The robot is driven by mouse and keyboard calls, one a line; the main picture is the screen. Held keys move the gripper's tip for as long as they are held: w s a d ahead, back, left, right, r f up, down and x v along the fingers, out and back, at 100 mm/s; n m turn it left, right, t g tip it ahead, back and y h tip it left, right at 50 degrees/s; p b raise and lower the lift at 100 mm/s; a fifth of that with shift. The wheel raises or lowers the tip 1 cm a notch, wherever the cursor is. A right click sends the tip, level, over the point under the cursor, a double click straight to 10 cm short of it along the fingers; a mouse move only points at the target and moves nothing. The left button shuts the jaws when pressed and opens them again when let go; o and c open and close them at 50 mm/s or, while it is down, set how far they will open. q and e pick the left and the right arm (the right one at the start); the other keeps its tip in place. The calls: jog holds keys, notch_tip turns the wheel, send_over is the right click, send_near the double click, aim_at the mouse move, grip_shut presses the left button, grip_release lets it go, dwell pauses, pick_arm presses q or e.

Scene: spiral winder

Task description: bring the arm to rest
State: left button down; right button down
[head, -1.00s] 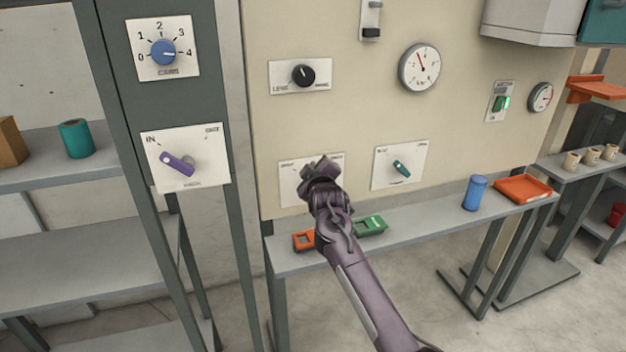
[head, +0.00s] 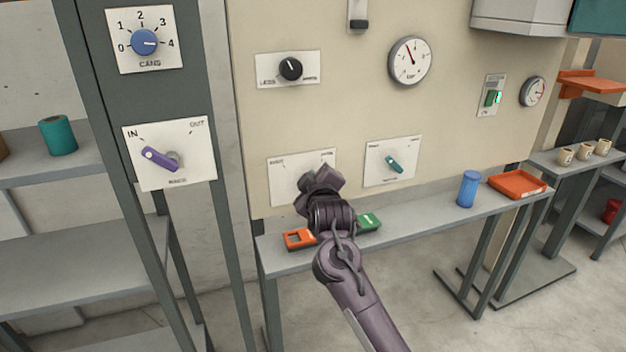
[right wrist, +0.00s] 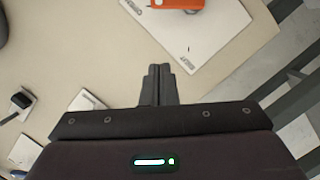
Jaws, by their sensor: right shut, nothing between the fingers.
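My right gripper (head: 322,180) is in front of the beige panel (head: 350,120), over a white dial plate (head: 284,172) whose middle it hides in the head view. In the right wrist view the two fingers (right wrist: 158,72) lie together, shut and empty. Past their tips, that view shows a white plate (right wrist: 200,45) with an orange part (right wrist: 178,4) cut off by the top edge. I cannot tell any contact between the fingers and the panel. My left gripper is not in view.
Below the arm, a grey shelf (head: 420,222) holds an orange block (head: 299,239), a green block (head: 369,222), a blue can (head: 468,189) and an orange tray (head: 517,185). A teal knob (head: 394,164) is right of the gripper; a purple knob (head: 160,158) is farther left.

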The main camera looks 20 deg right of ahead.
jog(key=shift+a, duration=0.1)
jog(key=s+a+f+m+g+y, duration=0.2)
jog(key=s+f+g, duration=0.3)
jog(key=s+f, duration=0.95)
jog(key=s+f+m+g, duration=0.2)
jog(key=s+f+g, duration=0.2)
jog(key=s, duration=0.8)
jog(key=s+f+m+g, duration=0.2)
jog(key=s+f+g, duration=0.2)
jog(key=s, duration=0.9)
notch_tip(320, 180, down, 28)
jog(key=s+d+f+g+b, duration=0.1)
jog(key=s+d+f+g, duration=0.1)
jog(key=s+f, duration=1.9)
jog(key=shift+d+f+y+b, duration=0.3)
jog(key=shift+d+f+b, duration=0.1)
jog(key=shift+d, duration=0.3)
